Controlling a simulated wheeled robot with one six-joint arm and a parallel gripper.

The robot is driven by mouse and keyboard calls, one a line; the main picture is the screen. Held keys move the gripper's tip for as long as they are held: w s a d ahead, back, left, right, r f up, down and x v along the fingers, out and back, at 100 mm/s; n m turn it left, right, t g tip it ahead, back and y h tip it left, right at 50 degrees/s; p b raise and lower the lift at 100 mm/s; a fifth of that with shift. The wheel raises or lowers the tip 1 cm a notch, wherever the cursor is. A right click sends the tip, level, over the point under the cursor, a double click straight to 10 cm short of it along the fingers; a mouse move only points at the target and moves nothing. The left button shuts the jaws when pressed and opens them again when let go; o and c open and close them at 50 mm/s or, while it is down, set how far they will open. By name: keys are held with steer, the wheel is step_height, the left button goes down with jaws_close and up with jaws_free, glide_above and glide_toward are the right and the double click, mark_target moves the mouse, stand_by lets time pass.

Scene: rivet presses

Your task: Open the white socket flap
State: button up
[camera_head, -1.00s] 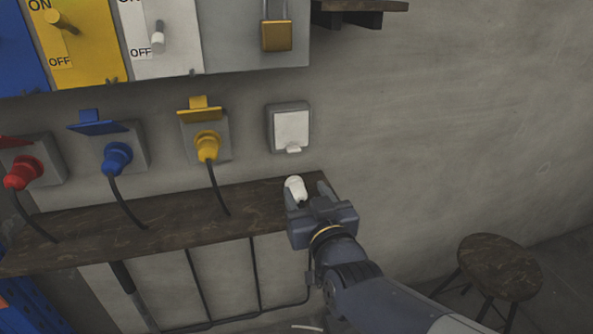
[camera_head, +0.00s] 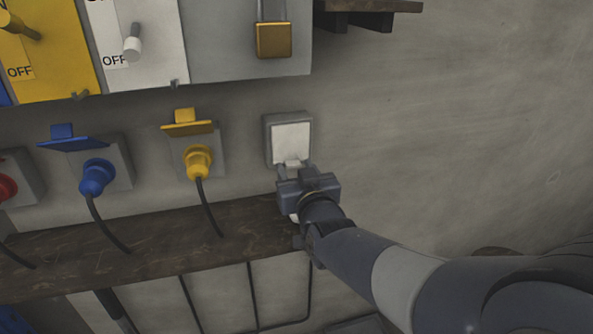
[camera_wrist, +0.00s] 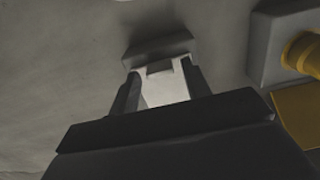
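The white socket flap (camera_head: 291,138) is closed over its grey socket box (camera_head: 268,148) on the wall, right of the yellow socket. A small lip (camera_head: 292,163) sticks out at its lower edge. My gripper (camera_head: 294,168) is just below and in front of the flap, at this lip. In the wrist view, the fingers (camera_wrist: 160,90) stand apart, with the white flap (camera_wrist: 165,88) showing between them. I cannot tell whether they touch it. A white plug (camera_head: 294,217) is on the shelf beneath my gripper, mostly hidden by it.
Left of the flap are the yellow plug (camera_head: 198,160) and blue plug (camera_head: 96,177), in sockets with raised flaps. A dark wooden shelf (camera_head: 140,248) runs below. A padlock (camera_head: 273,40) hangs above.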

jaws_close()
steer(key=shift+r, duration=0.1)
stand_by(0.4)
